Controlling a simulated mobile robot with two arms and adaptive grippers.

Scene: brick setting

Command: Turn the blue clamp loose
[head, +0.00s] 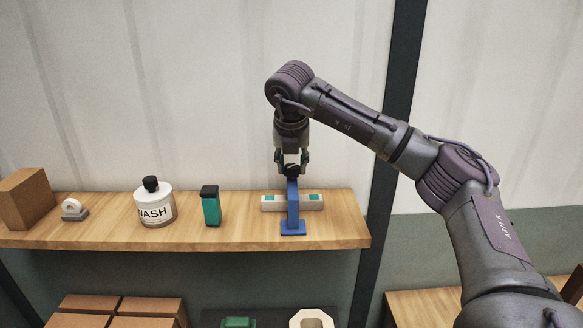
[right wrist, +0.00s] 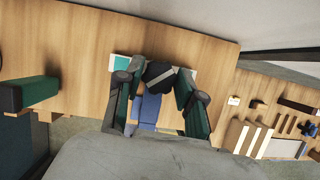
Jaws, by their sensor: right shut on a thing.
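The blue clamp (head: 293,212) stands upright at the right part of the wooden shelf, its foot on the shelf's front area. It crosses a pale bar with green patches (head: 314,201), which lies along the shelf. My right gripper (head: 291,169) points down over the clamp's top and is shut on its dark knob. In the right wrist view, the dark knob (right wrist: 160,76) sits between the two fingers, with the blue clamp body (right wrist: 149,108) below. The knob's contact faces are partly hidden by the fingers. My left gripper is not in view.
On the wooden shelf (head: 100,237), a green container with a dark lid (head: 211,208), a white WASH bottle (head: 155,207), a small white-and-grey item (head: 73,210) and a brown box (head: 27,198) stand left of the clamp. A dark post (head: 387,150) rises behind my right arm.

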